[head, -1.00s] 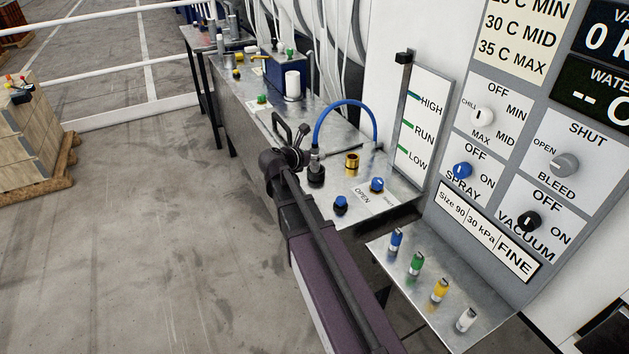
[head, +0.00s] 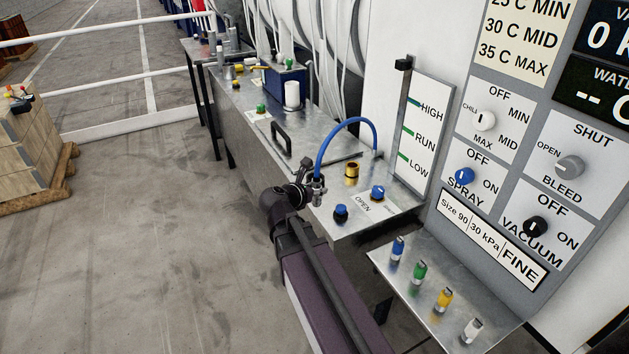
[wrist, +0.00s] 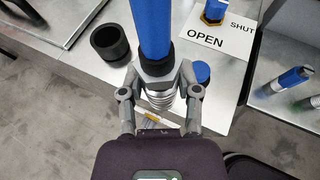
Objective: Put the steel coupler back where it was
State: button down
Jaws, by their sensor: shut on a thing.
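The steel coupler (wrist: 158,88) is on the end of a blue hose (head: 347,125). My gripper (head: 312,190) is shut on it, with a finger on each side, as the wrist view (wrist: 160,92) shows. The coupler is clear of the open black cup (wrist: 109,42), which stands empty to its left in the wrist view. In the head view the coupler (head: 318,187) is at the bench's front edge, and the cup is hidden, apparently behind my gripper.
A brass fitting (head: 352,172) and two blue knobs (head: 341,213) (head: 377,192) stand beside the OPEN/SHUT label (head: 362,205). A black handle (head: 281,140) is on the bench farther back. Several coloured fittings stand on the lower shelf (head: 415,300).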

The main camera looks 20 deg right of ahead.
jog(key=w+d+f+b, duration=0.1)
jog(key=w+d, duration=0.5)
jog(key=w, duration=0.7)
jog(key=shift+f, duration=0.15)
jog(key=shift+w, duration=0.1)
jog(key=shift+w+d, duration=0.1)
jog(key=shift+w, duration=0.15)
jog(key=shift+w+d+f+b, duration=0.1)
jog(key=shift+w+f+b, duration=0.1)
jog(key=shift+f+b, duration=0.3)
jog(key=shift+w+d+f+b, duration=0.1)
jog(key=shift+w+f+b, duration=0.05)
jog(key=shift+f+b, duration=1.2)
jog(key=shift+b, duration=0.15)
jog(key=shift+f, duration=0.15)
jog(key=shift+c, duration=1.5)
grip_release()
jog(key=shift+r, duration=0.25)
jog(key=p+v, duration=0.4)
jog(key=v, duration=0.8)
jog(key=shift+p, duration=0.35)
